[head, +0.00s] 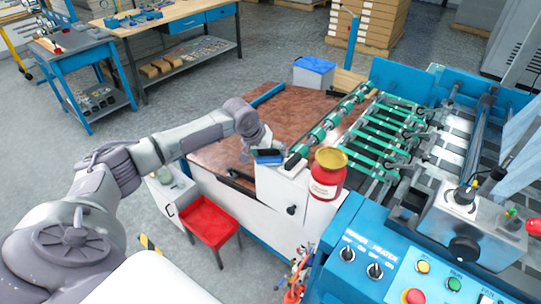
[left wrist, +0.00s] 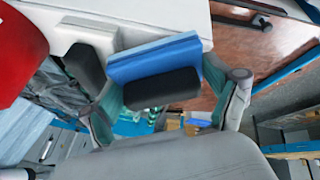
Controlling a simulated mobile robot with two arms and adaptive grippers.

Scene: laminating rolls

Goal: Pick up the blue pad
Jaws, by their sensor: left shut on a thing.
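The blue pad (head: 269,160) has a dark grip along one side. In the head view it is at the white top corner of the machine, beside the red jar. My left gripper (head: 262,146) is at the pad, with its arm reaching in from the left. In the left wrist view the blue pad (left wrist: 155,58) with its black grip (left wrist: 162,88) lies between the two fingers of my left gripper (left wrist: 170,88), which is shut on it. I cannot tell whether the pad touches the white surface. My right gripper is not in view.
A red jar with a yellow lid (head: 328,172) stands close to the right. A white block with a dark face (left wrist: 88,50) is beside the pad. Green rollers (head: 375,130) lie behind. A red tray (head: 210,220) stands below, and a blue-lidded bin (head: 314,72) is farther back.

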